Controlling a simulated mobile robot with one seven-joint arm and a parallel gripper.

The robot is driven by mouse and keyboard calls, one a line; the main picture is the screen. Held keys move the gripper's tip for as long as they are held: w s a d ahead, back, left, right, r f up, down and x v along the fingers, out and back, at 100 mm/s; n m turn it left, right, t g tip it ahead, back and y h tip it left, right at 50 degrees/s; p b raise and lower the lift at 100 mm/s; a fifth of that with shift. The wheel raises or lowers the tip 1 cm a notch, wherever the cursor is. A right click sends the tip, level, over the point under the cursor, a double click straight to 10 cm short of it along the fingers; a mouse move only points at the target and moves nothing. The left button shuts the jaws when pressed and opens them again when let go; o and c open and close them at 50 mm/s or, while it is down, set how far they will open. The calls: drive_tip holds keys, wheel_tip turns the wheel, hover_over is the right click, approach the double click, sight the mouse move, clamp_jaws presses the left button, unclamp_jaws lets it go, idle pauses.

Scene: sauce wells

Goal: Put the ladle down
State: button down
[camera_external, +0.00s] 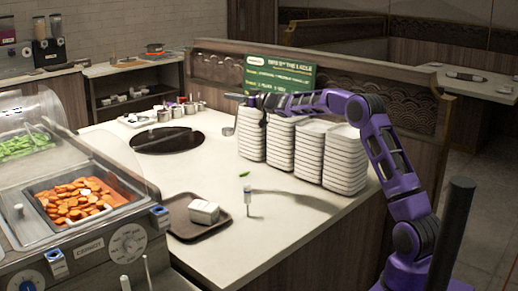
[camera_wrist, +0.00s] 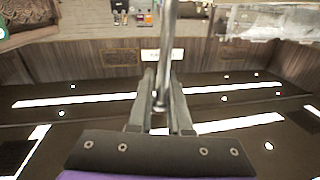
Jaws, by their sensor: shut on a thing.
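My gripper (camera_wrist: 162,88) is shut on the metal handle of the ladle (camera_wrist: 167,40), which runs up between the two fingers in the wrist view. In the external view my gripper (camera_external: 243,98) is raised at the left of the stacked white plates. A small metal bowl shape (camera_external: 227,131), apparently the ladle's, shows just below it, above the white counter (camera_external: 205,134). The handle is thin and hard to follow there. The ladle's bowl does not show clearly in the wrist view.
Tall stacks of white plates (camera_external: 282,145) stand close to my arm. A round dark well (camera_external: 167,139) lies in the counter, with metal containers (camera_external: 177,111) behind it. A green sign (camera_external: 280,72) stands behind.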

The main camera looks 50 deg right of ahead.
wheel_tip(320, 180, down, 22)
drive_tip(key=b, duration=0.1)
drive_tip(key=shift+b, duration=0.3)
drive_tip(key=shift+f, duration=0.2)
drive_tip(key=c, duration=0.9)
unclamp_jaws()
drive_tip(key=shift+o, duration=0.3)
drive_tip(key=shift+r, duration=0.15)
drive_tip(key=s+d, duration=0.2)
drive_tip(key=s, duration=0.9)
drive_tip(key=shift+s, duration=0.4)
